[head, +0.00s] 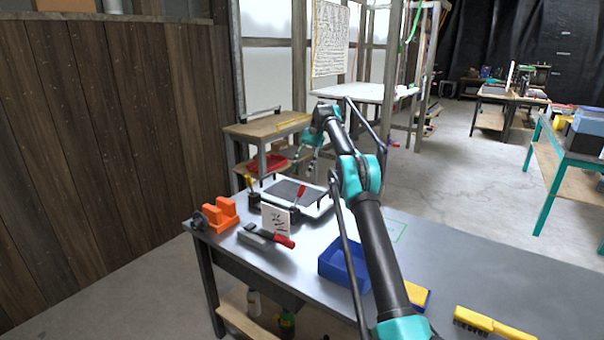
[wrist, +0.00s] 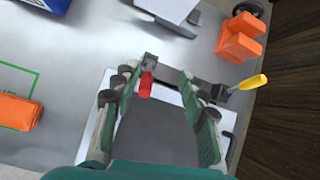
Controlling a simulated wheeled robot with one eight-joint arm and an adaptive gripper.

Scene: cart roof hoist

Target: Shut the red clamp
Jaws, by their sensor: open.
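The red clamp (head: 300,194) has a red handle that stands up from a dark base at the near right edge of a white-framed plate with a dark top (head: 279,191). In the wrist view its red handle (wrist: 146,85) points toward the camera, between the spread fingers and closer to the left one. My gripper (head: 310,152) hovers above the plate, open and empty; it also shows in the wrist view (wrist: 159,76). I cannot tell if a finger touches the handle. A clamp with a yellow handle (wrist: 253,82) sits at the same plate edge; it shows in the head view (head: 249,183).
A blue bin (head: 334,264) and yellow brush (head: 490,325) are nearer.

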